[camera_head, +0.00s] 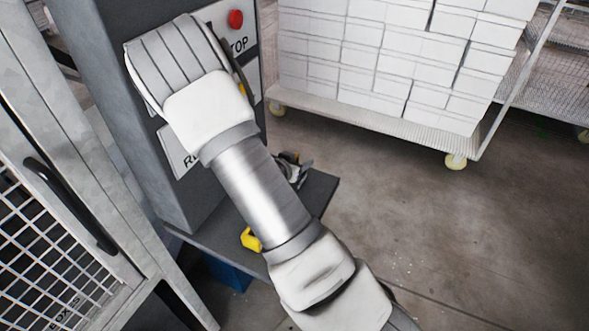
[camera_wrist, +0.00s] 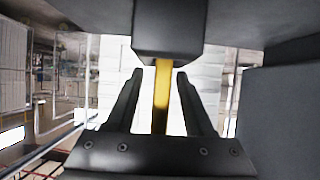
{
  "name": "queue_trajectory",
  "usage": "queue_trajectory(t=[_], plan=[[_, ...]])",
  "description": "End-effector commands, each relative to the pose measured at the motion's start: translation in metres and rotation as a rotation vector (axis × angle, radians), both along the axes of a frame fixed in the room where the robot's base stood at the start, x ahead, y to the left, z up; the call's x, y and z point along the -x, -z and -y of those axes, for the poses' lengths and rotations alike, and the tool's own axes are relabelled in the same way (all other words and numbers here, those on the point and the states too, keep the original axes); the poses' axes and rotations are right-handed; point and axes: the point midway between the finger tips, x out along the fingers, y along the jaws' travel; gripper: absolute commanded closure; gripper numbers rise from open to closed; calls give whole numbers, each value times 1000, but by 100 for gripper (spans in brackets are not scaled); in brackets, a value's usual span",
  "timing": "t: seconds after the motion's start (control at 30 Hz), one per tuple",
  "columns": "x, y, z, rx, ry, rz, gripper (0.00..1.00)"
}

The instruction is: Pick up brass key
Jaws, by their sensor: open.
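In the wrist view a brass-yellow strip (camera_wrist: 161,95), which looks like the brass key, runs down from under a dark block (camera_wrist: 169,28). My gripper (camera_wrist: 160,75) is open, with one dark finger on each side of the strip. Gaps show between the strip and both fingers. How the strip meets the block is hard to tell.
A red stop button (camera_head: 235,19) is on the panel. Below, a dark shelf (camera_head: 318,190) holds a yellow object (camera_head: 251,239) and a black-and-grey item (camera_head: 293,170). A mesh door (camera_head: 60,240) stands left. A cart of white blocks (camera_head: 400,60) stands behind; floor at right is clear.

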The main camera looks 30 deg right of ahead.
Motion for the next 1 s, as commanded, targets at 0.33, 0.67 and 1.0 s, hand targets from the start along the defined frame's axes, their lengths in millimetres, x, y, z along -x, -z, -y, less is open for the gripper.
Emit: queue_trajectory(t=[0.33,0.67,1.0], plan=[[0,0,0,0,0,0,92],[0,-1,0,1,0,1,100],[0,-5,0,2,0,1,100]])
